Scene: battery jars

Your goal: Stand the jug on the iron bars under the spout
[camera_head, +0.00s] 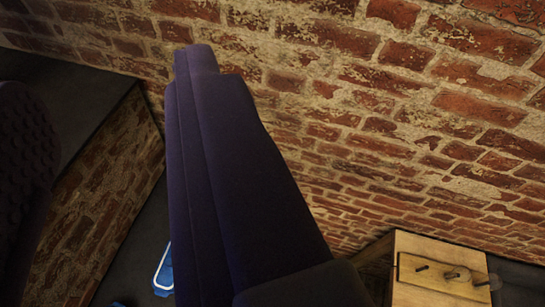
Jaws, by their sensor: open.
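My gripper (105,80) fills the left and middle of the view. One finger is a large dark purple shape in the middle; a dark bumpy shape at the left edge looks like the other. They stand wide apart with nothing held between them. I cannot make out a jug, iron bars or a spout. A bright blue piece (163,272) shows low down beside the purple finger. It is mostly hidden, and I cannot tell what it belongs to.
A brick wall (420,120) runs across the back, tilted in the view. A brick block (95,190) with a dark top stands at left. A pale wooden box (428,293) with dark knobs is at lower right, a small clear rounded thing at its edge. Dark floor shows between.

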